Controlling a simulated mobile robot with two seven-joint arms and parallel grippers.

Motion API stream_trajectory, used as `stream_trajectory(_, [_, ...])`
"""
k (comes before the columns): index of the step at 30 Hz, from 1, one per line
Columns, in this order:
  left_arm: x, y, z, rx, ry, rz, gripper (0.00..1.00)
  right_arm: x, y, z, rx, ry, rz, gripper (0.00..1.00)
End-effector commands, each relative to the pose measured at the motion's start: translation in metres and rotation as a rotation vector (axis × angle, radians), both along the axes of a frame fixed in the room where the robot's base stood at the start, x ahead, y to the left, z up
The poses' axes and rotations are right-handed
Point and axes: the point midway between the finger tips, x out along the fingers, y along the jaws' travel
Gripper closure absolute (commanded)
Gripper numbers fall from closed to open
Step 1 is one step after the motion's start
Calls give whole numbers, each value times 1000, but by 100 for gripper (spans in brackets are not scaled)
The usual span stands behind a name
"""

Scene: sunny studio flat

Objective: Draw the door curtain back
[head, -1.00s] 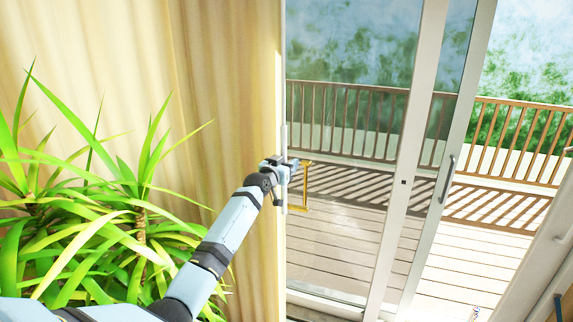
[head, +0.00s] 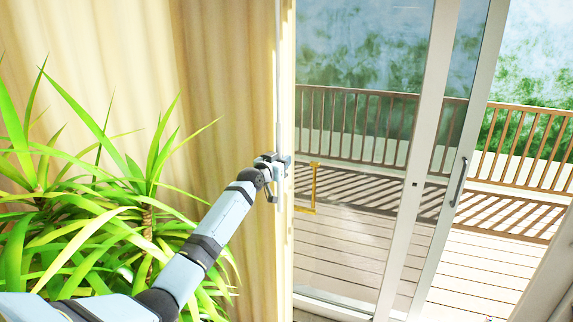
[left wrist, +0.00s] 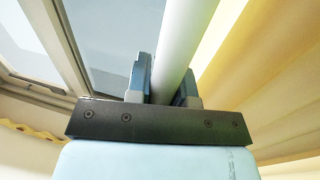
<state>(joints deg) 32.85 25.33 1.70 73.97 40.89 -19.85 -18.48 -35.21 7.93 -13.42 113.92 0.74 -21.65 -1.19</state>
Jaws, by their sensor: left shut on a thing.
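The pale yellow door curtain (head: 225,90) hangs in folds over the left half of the head view. Its right edge stands beside the glass. A thin white rod (head: 278,80) hangs upright along that edge. My left gripper (head: 281,168) is at the rod, in front of the curtain's edge. In the left wrist view, its two blue fingers (left wrist: 161,85) are shut on the white rod (left wrist: 176,48), which runs up between them. The curtain (left wrist: 265,75) is to the right there, with glass at the upper left. My right gripper is not in view.
A spiky green plant (head: 110,210) stands at lower left, under and beside my left arm. Right of the curtain is a sliding glass door (head: 425,160) with a dark handle (head: 459,182). A yellow bracket-like piece (head: 314,190) shows by the glass. A railed wooden deck (head: 365,240) lies outside.

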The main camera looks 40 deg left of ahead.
Motion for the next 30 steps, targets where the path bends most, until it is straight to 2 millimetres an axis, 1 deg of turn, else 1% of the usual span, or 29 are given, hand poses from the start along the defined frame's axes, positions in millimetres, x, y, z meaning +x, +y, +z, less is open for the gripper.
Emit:
stream_trajectory(2, [-1, 3, 2, 2, 0, 4, 100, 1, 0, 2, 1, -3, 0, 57])
stream_trajectory(3, [-1, 3, 2, 3, 0, 5, 74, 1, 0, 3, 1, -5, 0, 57])
stream_trajectory(6, [-1, 3, 1, 2, 0, 4, 54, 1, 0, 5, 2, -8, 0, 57])
stream_trajectory(14, [-1, 1, 1, 2, 0, 2, 54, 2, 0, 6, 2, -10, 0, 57])
stream_trajectory(17, [-6, 1, 0, 2, 0, 2, 54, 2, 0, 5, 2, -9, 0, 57])
stream_trajectory(20, [-18, 1, -1, 3, -1, 1, 54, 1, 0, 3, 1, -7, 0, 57])
stream_trajectory(23, [-39, 0, -2, 4, 0, 2, 54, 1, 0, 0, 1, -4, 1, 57])
stream_trajectory(30, [-95, -1, -2, 3, 0, 3, 54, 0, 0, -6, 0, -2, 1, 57])
